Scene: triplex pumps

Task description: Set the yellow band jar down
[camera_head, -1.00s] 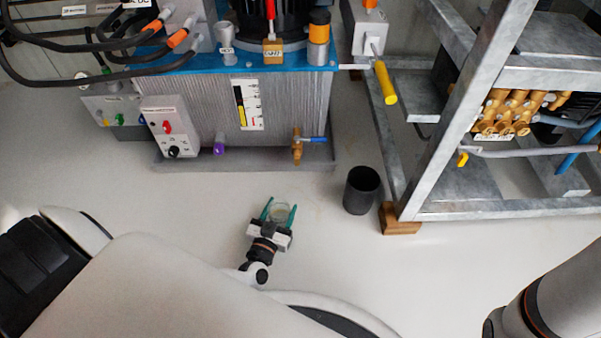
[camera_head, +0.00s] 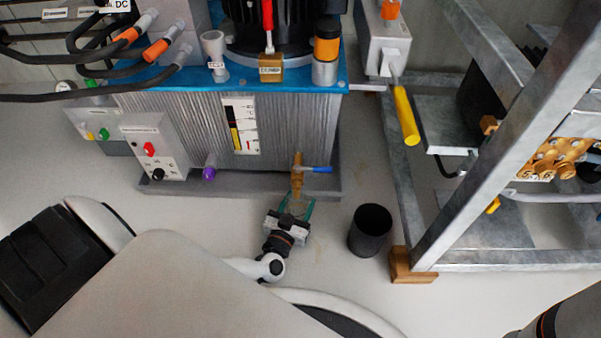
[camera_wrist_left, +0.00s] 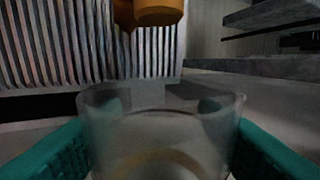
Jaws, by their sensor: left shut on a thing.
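The yellow band jar (camera_wrist_left: 160,130) is a clear, open-topped glass jar. It stands upright between the green fingers of my left gripper in the left wrist view, with a faint yellowish band low on it. In the head view my left gripper (camera_head: 297,208) is shut on the jar, in front of the grey ribbed tank (camera_head: 285,125) and just below its brass tap (camera_head: 297,180). The brass tap (camera_wrist_left: 157,12) hangs above and beyond the jar's rim in the wrist view. The jar's base is hidden, so I cannot tell whether it touches anything. My right gripper is out of view.
A black open bin (camera_head: 370,232) stands on the floor right of my left gripper. A grey metal frame (camera_head: 470,180) on a wooden block (camera_head: 412,266) rises at the right. A tray edge (camera_head: 240,187) runs under the tank. Floor left of my gripper is clear.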

